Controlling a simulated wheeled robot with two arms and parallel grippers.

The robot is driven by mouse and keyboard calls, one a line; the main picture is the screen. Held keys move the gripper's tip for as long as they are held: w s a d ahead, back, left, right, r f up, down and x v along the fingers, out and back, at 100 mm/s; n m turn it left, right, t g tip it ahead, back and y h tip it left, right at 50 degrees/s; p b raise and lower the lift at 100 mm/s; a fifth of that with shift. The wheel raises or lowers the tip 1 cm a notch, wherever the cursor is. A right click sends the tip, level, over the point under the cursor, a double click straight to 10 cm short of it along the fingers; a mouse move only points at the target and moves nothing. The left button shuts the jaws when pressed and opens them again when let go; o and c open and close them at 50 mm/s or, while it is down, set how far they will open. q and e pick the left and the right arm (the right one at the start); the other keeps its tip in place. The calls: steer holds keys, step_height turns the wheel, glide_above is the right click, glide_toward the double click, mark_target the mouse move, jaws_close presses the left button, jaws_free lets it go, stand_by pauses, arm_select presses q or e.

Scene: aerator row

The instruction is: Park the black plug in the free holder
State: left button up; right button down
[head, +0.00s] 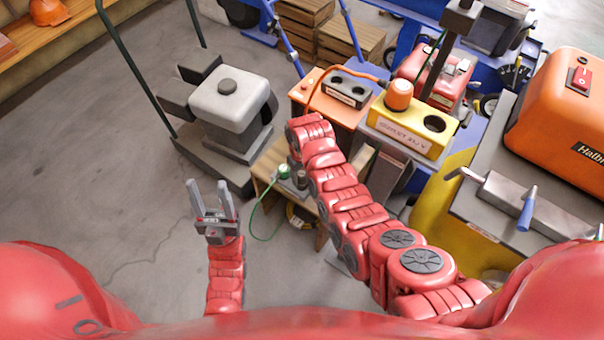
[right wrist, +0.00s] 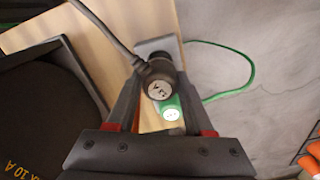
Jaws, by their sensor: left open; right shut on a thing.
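The black plug (right wrist: 160,88) has a pale label on its end and a dark cable running to the upper left. My right gripper (right wrist: 158,72) is shut on it in the right wrist view. A green plug (right wrist: 171,108) with a green cable sits close beside it, over a grey holder plate (right wrist: 158,45); the green plug also shows in the head view (head: 284,170). Whether the black plug touches the plate cannot be told. My right arm hides most of its gripper in the head view. My left gripper (head: 212,200) is open and empty, left of the wooden stand.
The wooden stand (head: 262,163) is next to a grey machine (head: 228,110). Behind are a black two-hole block (head: 347,88) and a yellow block (head: 412,128) with an orange plug (head: 399,95) and an empty hole. The floor at left is clear.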

steer(key=shift+f+b, duration=1.1)
steer(key=shift+f, duration=0.85)
steer(key=shift+c, duration=1)
jaws_free()
steer(key=shift+r, duration=0.1)
steer(key=shift+r, duration=0.1)
steer(key=shift+w+r, duration=0.15)
steer(key=shift+r, duration=0.2)
step_height(320, 180, up, 10)
steer(key=shift+r+p, duration=0.2)
steer(key=shift+p, duration=0.2)
step_height(320, 180, up, 6)
steer(key=p, duration=0.5)
